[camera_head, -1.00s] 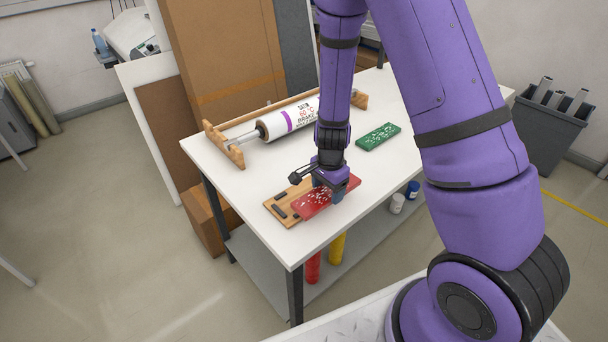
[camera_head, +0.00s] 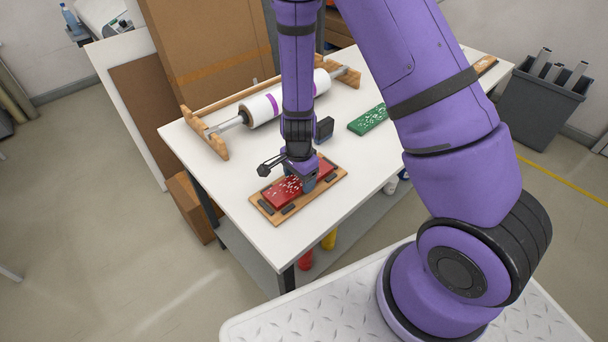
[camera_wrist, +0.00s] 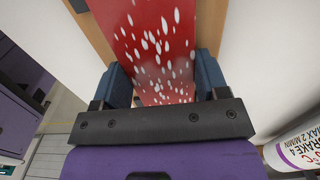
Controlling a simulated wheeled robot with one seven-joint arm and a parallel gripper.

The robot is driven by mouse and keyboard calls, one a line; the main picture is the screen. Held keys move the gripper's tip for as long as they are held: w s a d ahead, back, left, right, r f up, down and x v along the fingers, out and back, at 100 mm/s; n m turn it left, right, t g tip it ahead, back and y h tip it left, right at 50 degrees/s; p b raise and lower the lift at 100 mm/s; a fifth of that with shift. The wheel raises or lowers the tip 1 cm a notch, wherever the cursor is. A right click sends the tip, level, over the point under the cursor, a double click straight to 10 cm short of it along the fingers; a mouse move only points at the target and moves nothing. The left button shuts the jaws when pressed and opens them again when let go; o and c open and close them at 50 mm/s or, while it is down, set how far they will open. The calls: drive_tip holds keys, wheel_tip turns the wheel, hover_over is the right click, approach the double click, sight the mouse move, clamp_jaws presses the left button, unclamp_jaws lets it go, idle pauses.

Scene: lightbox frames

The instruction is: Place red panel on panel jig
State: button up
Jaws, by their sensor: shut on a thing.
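The red panel (camera_head: 281,192) with white specks lies lengthwise over the wooden panel jig (camera_head: 302,206), within its outline and between its dark blocks. I cannot tell whether it is fully seated. My gripper (camera_head: 309,187) points down at the panel's right part and is shut on it. In the wrist view, the red panel (camera_wrist: 152,40) runs between the two blue fingers of my gripper (camera_wrist: 163,82), with the jig's wood (camera_wrist: 210,25) showing beside it.
The white table (camera_head: 235,180) carries a green speckled panel (camera_head: 367,119) to the right and a white roll on a wooden stand (camera_head: 218,146) behind. A dark bin (camera_head: 540,110) stands beyond the table. The table front is clear.

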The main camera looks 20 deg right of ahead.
drive_tip(key=shift+d+f, duration=0.1)
drive_tip(key=shift+f, duration=0.05)
drive_tip(key=o, duration=1)
drive_tip(key=s+d+r+n+t+y, duration=0.1)
drive_tip(key=s+r+n, duration=0.25)
drive_tip(key=r, duration=1.25)
drive_tip(key=s+d+r+n+t+y, duration=0.1)
drive_tip(key=s+r+n, duration=0.25)
drive_tip(key=r, duration=1.25)
drive_tip(key=s+d+r+n+t, duration=0.1)
drive_tip(key=s+r+n, duration=0.1)
drive_tip(key=s+r, duration=0.1)
drive_tip(key=s+d+r+n+t+h, duration=0.1)
drive_tip(key=s+d+r+n, duration=0.1)
drive_tip(key=s, duration=0.4)
drive_tip(key=s+d+r+n+t+h, duration=0.1)
drive_tip(key=s+r+n, duration=0.2)
drive_tip(key=s+r, duration=0.2)
drive_tip(key=shift+d+r, duration=0.4)
drive_tip(key=shift+r, duration=0.1)
